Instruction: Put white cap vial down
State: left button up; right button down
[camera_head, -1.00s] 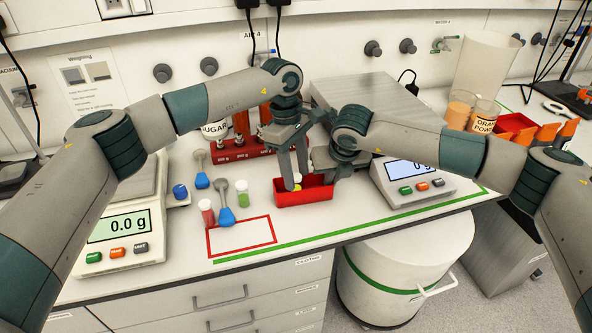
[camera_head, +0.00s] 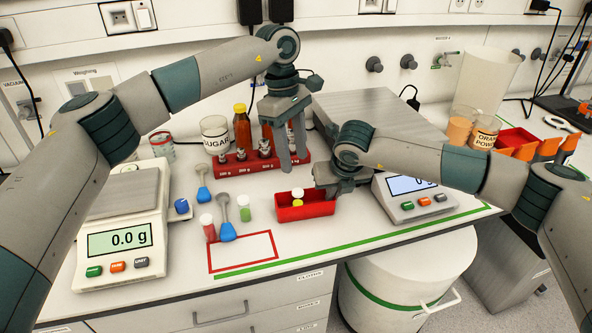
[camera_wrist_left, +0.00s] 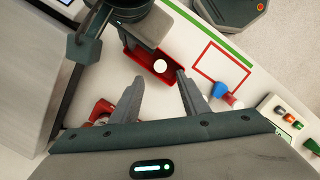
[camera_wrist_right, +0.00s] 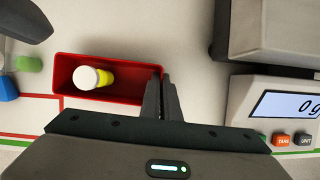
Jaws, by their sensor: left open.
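The white cap vial (camera_head: 297,193), with yellow contents, stands in the red tray (camera_head: 319,209), apparently upright. It also shows in the left wrist view (camera_wrist_left: 160,66) and in the right wrist view (camera_wrist_right: 105,78). My left gripper (camera_head: 294,166) is open and empty above the tray, clear of the vial. In the left wrist view the cap lies beyond and between its fingertips. My right gripper (camera_wrist_right: 161,85) is shut on the tray's right end wall, with its fingers close together there. The vial's base is hidden by the tray's front wall.
A rack of weights (camera_head: 262,163) stands behind the tray. Balances stand at left (camera_head: 125,240) and right (camera_head: 410,196).

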pick_arm(q)
jog(key=shift+w+a+r, duration=0.1)
jog(key=shift+r, duration=0.8)
jog(key=shift+w+a+r, duration=0.1)
jog(key=shift+r, duration=0.8)
jog(key=shift+s, duration=0.1)
pick_arm(e)
jog(key=c, duration=1.9)
grip_release()
jog(key=shift+c, duration=0.2)
jog(key=v, duration=1.2)
